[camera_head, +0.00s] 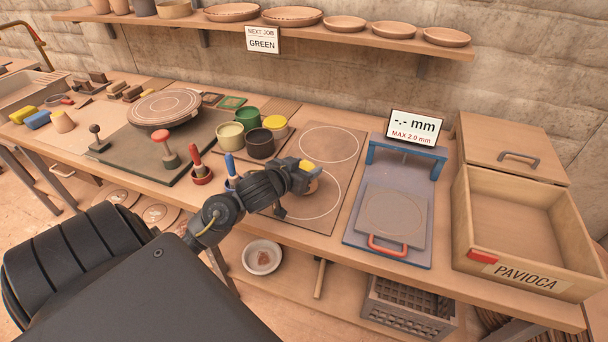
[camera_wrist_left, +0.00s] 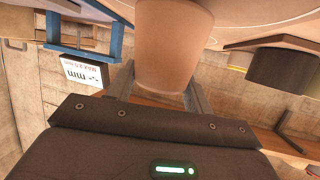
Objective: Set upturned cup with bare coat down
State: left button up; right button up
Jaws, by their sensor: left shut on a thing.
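My left gripper (camera_head: 305,178) is over the dark board with white circles (camera_head: 327,210), in the middle of the bench. It is shut on a plain tan cup (camera_wrist_left: 172,45), which shows between the fingers in the left wrist view. The cup's wider end points toward the board, so it is upturned. Its rim is cut off there, so I cannot tell whether it touches the board. In the head view the gripper hides most of the cup, and a yellow patch shows at the fingers. My right gripper is not in view.
Several glaze pots (camera_head: 260,143) stand just left and behind the gripper. A blue gauge stand (camera_head: 384,240) with a display (camera_head: 417,126) is to the right, then an open wooden crate (camera_head: 480,225). The board's far circle is clear.

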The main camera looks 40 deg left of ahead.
pick_arm(q)
jog(key=shift+f, duration=0.8)
jog(key=shift+f, duration=0.15)
jog(key=o, duration=1)
jog(key=shift+r, duration=0.2)
jog(key=p+v, duration=0.4)
jog(key=v, duration=0.8)
jog(key=shift+s+p, duration=0.1)
jog(key=shift+p, duration=0.3)
